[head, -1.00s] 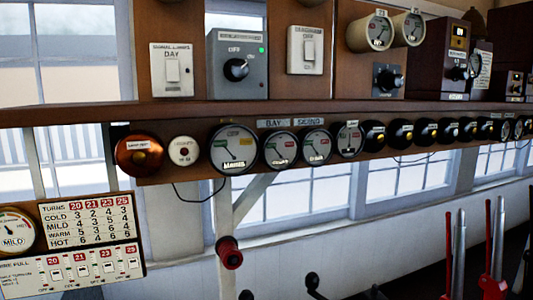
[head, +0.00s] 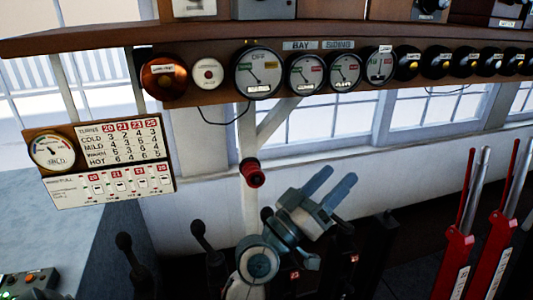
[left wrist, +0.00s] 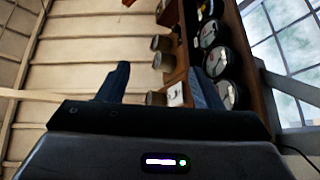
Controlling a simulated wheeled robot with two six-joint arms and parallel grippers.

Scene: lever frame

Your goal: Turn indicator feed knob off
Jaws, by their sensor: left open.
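The indicator feed knob is out of the head view; only the bottom of a grey box (head: 268,9), which carried a knob with an OFF mark in the earlier frame, shows at the top edge. My left gripper (head: 330,187) is open and empty, below the instrument shelf and in front of the window wall, fingers pointing up and to the right. In the left wrist view its two fingers (left wrist: 160,85) are apart, with the shelf's instruments beyond, seen sideways. I cannot make out the knob there. My right gripper is not in view.
The wooden shelf (head: 200,42) with a row of round dials (head: 260,73) hangs above the gripper. A red-ended handle (head: 252,173) is close to the left of it. Red levers (head: 455,250) stand at the right. A turns chart (head: 120,140) hangs at the left.

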